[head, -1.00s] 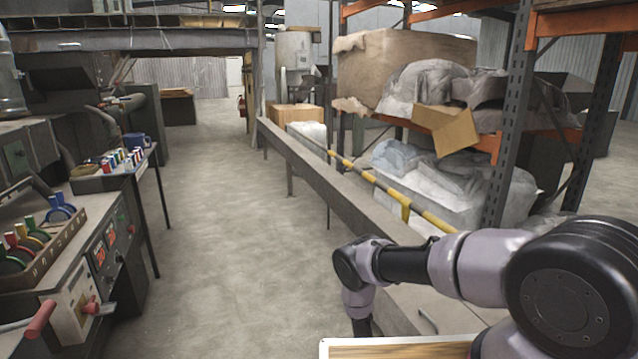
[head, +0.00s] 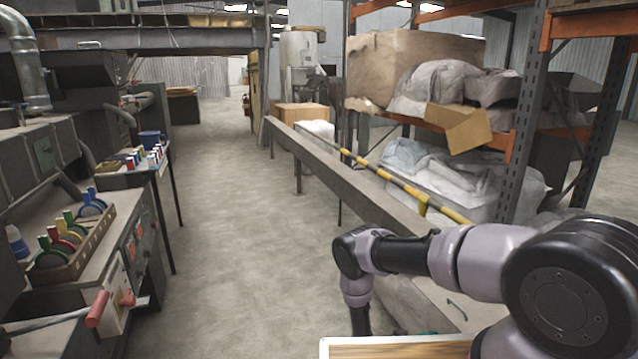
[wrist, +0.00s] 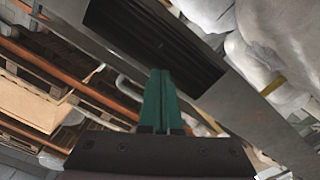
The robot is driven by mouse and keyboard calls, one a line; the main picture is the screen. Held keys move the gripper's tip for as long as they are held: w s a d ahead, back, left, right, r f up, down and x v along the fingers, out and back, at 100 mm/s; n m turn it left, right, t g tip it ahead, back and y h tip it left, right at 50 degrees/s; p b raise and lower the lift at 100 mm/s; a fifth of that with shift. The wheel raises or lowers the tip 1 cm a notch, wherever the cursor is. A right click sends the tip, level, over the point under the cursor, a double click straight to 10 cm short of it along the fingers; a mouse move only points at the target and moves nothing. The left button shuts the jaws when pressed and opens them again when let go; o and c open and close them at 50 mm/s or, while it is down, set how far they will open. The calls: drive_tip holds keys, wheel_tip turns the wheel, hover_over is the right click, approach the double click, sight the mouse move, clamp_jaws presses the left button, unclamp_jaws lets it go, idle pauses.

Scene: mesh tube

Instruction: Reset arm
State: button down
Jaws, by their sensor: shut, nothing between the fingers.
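My gripper (wrist: 160,74) shows in the wrist view, with its green fingers together and nothing between them. Behind the fingers lie a dark ribbed strip and a grey beam. In the head view my arm folds in at the lower right, its last visible link pointing down. The fingers are hardly visible there, at the bottom edge near the tray-like board (head: 400,347).
A long bench (head: 330,165) with a yellow-black bar runs beside my arm on the right. A rack (head: 525,130) holds boxes and wrapped sacks. At left a machine console (head: 125,260) has a red handle (head: 97,309). The concrete aisle (head: 230,230) is clear.

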drive_tip(key=w+a+r+m+g+y, duration=0.1)
drive_tip(key=w+r+g, duration=0.25)
drive_tip(key=r, duration=0.65)
drive_tip(key=w+a+r+m+g+y, duration=0.1)
drive_tip(key=w+a+r+g, duration=0.2)
drive_tip(key=r, duration=0.7)
wheel_tip(320, 180, up, 21)
drive_tip(key=s+g+y, duration=0.1)
drive_tip(key=g+y, duration=0.1)
drive_tip(key=y, duration=0.5)
drive_tip(key=s+a+r+n+t+y, duration=0.1)
drive_tip(key=s+r+y, duration=0.1)
drive_tip(key=s+r, duration=0.35)
drive_tip(key=s+a+r+n+t+y, duration=0.1)
drive_tip(key=s+r+y, duration=0.1)
drive_tip(key=r, duration=0.6)
drive_tip(key=s+a+r+t+y, duration=0.1)
drive_tip(key=s+r+t+y, duration=0.15)
drive_tip(key=r, duration=0.45)
drive_tip(key=s+a+r+n+t+y, duration=0.1)
drive_tip(key=s+r+n+t, duration=0.1)
drive_tip(key=s+r, duration=0.3)
drive_tip(key=s+a+r+n+t+y, duration=0.2)
drive_tip(key=s+r+t, duration=0.2)
drive_tip(key=s, duration=0.5)
drive_tip(key=shift+s+r, duration=0.2)
drive_tip(key=shift+r, duration=0.2)
drive_tip(key=shift+a+y, duration=0.1)
drive_tip(key=shift+y, duration=0.15)
